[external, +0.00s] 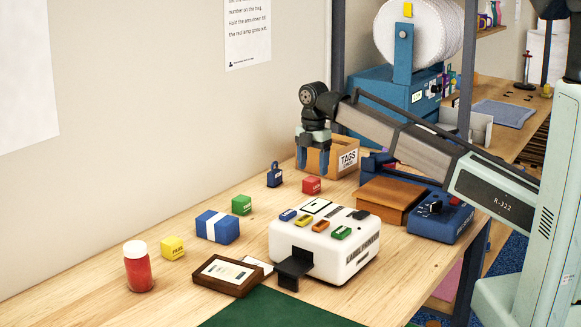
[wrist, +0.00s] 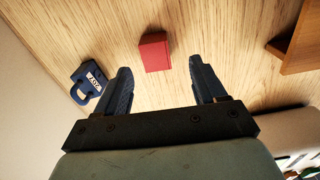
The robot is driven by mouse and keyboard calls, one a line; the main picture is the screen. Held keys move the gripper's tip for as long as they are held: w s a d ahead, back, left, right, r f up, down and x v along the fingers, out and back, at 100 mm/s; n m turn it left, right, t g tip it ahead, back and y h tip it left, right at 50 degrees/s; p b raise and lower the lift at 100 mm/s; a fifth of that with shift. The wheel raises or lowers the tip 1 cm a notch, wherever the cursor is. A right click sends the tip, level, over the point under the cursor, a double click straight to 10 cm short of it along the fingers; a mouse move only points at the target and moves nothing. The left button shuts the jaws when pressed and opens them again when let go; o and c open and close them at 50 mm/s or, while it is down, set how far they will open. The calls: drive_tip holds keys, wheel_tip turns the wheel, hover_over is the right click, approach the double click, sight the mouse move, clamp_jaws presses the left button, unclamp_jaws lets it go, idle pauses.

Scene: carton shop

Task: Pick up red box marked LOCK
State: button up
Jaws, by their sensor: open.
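A small red box (external: 312,185) sits on the wooden table, between the dark blue padlock-shaped block and the white machine; its marking is too small to read. In the wrist view the red box (wrist: 155,52) lies ahead of the fingertips, roughly between their lines and nearer the left finger. My gripper (external: 314,170) is open and empty above the table, near the red box. Its two blue fingers (wrist: 158,68) are spread apart and do not touch the box.
A dark blue padlock-shaped block (wrist: 88,82) stands left of the fingers. A cardboard TAGS box (external: 322,160) is behind my gripper. A white machine (external: 330,245), a green block (external: 241,205), a blue box (external: 217,227), a yellow block (external: 173,247) and a red jar (external: 138,270) stand nearby.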

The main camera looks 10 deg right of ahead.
sight(312, 179)
drive_tip(key=shift+w+a+f, duration=0.1)
drive_tip(key=shift+w+f, duration=0.05)
drive_tip(key=shift+f, duration=1.3)
drive_tip(key=shift+w+f, duration=0.15)
drive_tip(key=shift+f, duration=1.25)
drive_tip(key=shift+c, duration=0.2)
drive_tip(key=c, duration=1.1)
